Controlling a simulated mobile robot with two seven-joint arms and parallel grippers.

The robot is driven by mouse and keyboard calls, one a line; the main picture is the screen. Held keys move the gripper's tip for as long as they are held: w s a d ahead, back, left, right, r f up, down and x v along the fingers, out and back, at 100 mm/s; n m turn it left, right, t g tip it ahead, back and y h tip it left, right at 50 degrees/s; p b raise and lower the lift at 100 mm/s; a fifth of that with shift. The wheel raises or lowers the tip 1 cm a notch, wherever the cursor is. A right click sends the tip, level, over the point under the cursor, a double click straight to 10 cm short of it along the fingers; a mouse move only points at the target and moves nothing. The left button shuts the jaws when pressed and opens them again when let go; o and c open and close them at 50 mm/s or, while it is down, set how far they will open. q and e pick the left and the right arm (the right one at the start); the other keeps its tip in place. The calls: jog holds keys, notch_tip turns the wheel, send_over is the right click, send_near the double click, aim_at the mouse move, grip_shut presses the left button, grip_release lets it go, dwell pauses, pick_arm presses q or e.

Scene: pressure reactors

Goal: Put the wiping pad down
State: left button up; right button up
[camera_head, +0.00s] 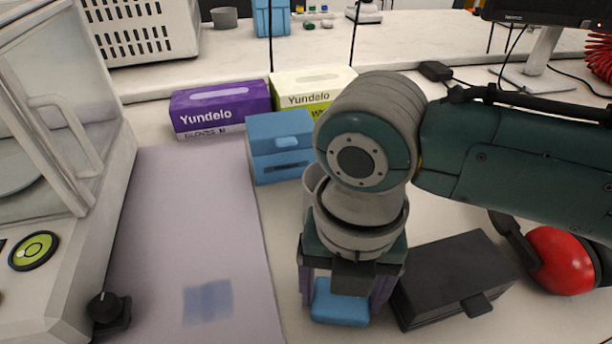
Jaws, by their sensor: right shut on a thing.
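My right gripper (345,290) points down near the front middle of the bench. It is shut on the blue wiping pad (340,308), which shows between its fingers. The pad is just left of a black box (455,278) and right of the pale mat (165,215). I cannot tell whether the pad touches the bench. A flat, faint blue patch (208,302) lies on the front of the mat. My right wrist hides part of the bench behind the pad. My left gripper is not in view.
A glass-fronted instrument (60,150) stands at the left. A blue box (280,145), a purple glove box (220,108) and a green-white box (310,88) stand behind. Red ear muffs (560,260) lie at the right. Most of the mat is clear.

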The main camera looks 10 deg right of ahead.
jog(key=shift+f, duration=0.2)
jog(key=o, duration=1.2)
jog(key=shift+c, duration=0.2)
